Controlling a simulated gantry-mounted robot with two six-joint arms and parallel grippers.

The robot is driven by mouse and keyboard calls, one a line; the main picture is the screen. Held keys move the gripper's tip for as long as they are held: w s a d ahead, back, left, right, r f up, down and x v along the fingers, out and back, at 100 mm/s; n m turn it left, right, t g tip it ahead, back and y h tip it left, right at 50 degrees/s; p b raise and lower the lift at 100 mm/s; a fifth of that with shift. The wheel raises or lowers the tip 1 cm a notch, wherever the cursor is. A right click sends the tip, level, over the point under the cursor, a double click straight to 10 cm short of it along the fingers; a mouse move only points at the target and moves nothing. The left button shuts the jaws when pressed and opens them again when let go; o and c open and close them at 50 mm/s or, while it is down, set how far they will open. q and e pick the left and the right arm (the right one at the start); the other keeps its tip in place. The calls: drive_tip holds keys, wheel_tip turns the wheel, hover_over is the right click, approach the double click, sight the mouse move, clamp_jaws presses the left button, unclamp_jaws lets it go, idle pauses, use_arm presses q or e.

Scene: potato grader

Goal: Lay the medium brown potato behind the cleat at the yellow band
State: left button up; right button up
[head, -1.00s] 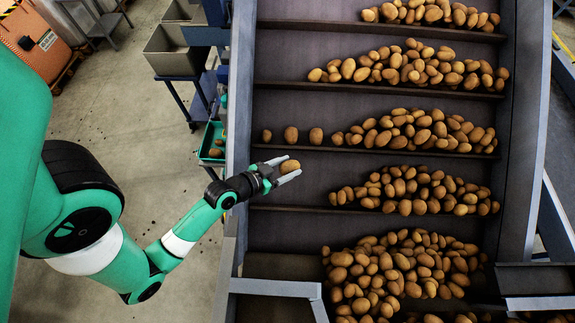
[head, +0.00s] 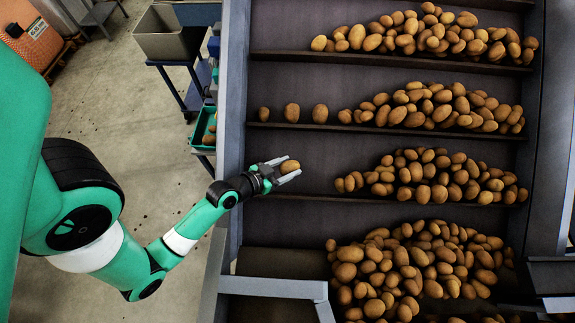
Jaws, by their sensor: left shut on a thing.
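A brown potato (head: 289,166) sits between the fingers of my left gripper (head: 287,173), which is shut on it. The gripper is over the left part of the dark belt (head: 310,75), between the cleat (head: 380,129) with three single potatoes above it and the cleat (head: 285,198) below. The potato appears clear of the other potatoes; its height above the belt cannot be told. I see no yellow band in the picture. My right gripper is not in view.
Heaps of potatoes (head: 440,178) lie along the cleats on the belt's right side. Three single potatoes (head: 291,113) stand left of one heap. A grey side rail (head: 233,100) edges the belt. A green bin (head: 203,128) stands beyond it. Bare belt surrounds the gripper.

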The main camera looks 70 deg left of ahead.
use_arm(q)
drive_tip(key=shift+f, duration=0.2)
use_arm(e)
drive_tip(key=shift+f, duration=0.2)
use_arm(q)
drive_tip(key=o, duration=1.5)
drive_tip(key=shift+r, duration=0.1)
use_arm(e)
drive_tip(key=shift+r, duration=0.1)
